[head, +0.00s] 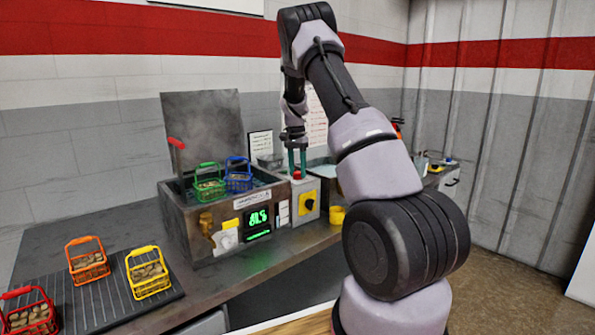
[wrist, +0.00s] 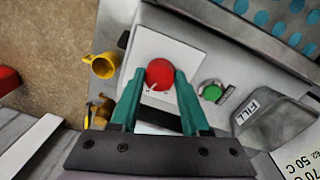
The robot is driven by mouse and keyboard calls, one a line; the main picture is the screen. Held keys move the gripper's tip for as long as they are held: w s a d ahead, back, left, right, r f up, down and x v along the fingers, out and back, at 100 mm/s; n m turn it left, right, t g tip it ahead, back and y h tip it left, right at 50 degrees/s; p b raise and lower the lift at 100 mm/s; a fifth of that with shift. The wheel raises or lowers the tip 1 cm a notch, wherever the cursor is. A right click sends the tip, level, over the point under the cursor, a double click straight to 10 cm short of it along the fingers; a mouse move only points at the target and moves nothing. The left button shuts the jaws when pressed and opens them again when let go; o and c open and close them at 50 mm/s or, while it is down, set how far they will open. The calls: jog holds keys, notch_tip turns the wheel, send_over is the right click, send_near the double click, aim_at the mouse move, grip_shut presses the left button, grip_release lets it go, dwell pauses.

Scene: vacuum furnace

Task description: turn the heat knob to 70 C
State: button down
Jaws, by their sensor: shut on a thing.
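The red heat knob (wrist: 159,72) sits on a white plate on top of the control box in the wrist view. A small pale mark shows on its lower left side. In the head view the knob (head: 297,175) shows as a small red spot under my gripper (head: 297,160). The teal fingers of my gripper (wrist: 160,84) are shut on the knob from two sides. A green-lit display (head: 259,218) is on the front of the bath unit (head: 180,232); its digits are too blurred to read surely.
Green (head: 208,187) and blue (head: 238,181) baskets sit in the bath. Orange (head: 87,262), yellow (head: 148,275) and red (head: 28,314) baskets stand on the ribbed mat at left. Beside the knob are a green button (wrist: 212,92) and a FILL-labelled part (wrist: 268,122). A yellow mug (wrist: 103,66) is nearby.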

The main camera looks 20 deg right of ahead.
jog(key=m, duration=0.4)
jog(key=shift+m, duration=0.3)
jog(key=shift+r+m, duration=0.1)
jog(key=shift+m, duration=1.8)
jog(key=shift+c, duration=1.9)
grip_release()
notch_tip(320, 180, up, 11)
jog(key=shift+w, duration=0.3)
jog(key=shift+d+y, duration=0.1)
jog(key=shift+y, duration=0.2)
